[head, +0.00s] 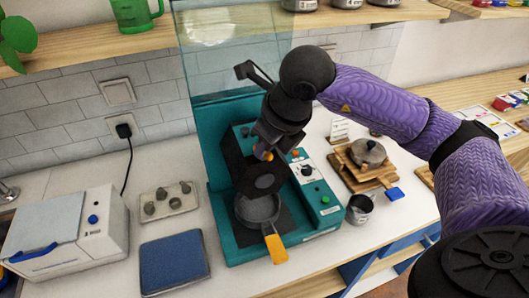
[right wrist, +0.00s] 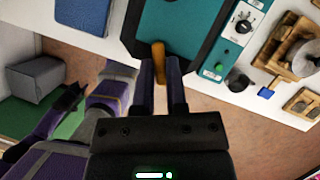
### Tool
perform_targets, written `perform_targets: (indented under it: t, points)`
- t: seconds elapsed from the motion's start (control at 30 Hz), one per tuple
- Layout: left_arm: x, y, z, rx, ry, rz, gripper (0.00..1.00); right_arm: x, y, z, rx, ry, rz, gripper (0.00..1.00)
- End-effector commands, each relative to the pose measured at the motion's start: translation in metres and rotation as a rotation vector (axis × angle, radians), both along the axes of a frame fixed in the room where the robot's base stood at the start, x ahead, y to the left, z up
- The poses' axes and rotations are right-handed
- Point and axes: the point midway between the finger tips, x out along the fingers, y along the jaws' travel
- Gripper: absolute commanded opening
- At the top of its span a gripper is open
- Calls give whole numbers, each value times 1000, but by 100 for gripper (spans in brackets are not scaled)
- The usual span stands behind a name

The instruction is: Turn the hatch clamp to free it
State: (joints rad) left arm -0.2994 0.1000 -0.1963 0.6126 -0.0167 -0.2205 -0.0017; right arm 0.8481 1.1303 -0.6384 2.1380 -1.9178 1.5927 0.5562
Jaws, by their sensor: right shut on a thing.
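The teal machine (head: 218,225) stands on the white counter with a clear raised panel (head: 232,40) at its back. My right gripper (head: 262,147) is over the machine's middle. It is shut on the orange clamp handle (head: 268,155), which also shows between the fingers in the right wrist view (right wrist: 158,62). The gripper and arm hide most of the clamp, so its turn cannot be read. My left gripper is out of the head view; dark and purple parts at the left of the right wrist view look like my left arm.
A blue mat (head: 174,262) and a white box (head: 67,238) lie to the left. A shelf (head: 110,47) runs above.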

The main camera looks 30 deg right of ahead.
Motion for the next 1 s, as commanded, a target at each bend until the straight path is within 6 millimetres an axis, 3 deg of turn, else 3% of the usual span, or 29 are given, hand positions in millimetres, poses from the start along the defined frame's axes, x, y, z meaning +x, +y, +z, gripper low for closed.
perform_targets:
  t: [0.4, 1.0]
  points:
    - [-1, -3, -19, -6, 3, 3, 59, 2, -3, -1, 1, -1, 390, 0]
    - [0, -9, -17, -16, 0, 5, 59, 4, -5, 1, 1, -2, 909, 0]
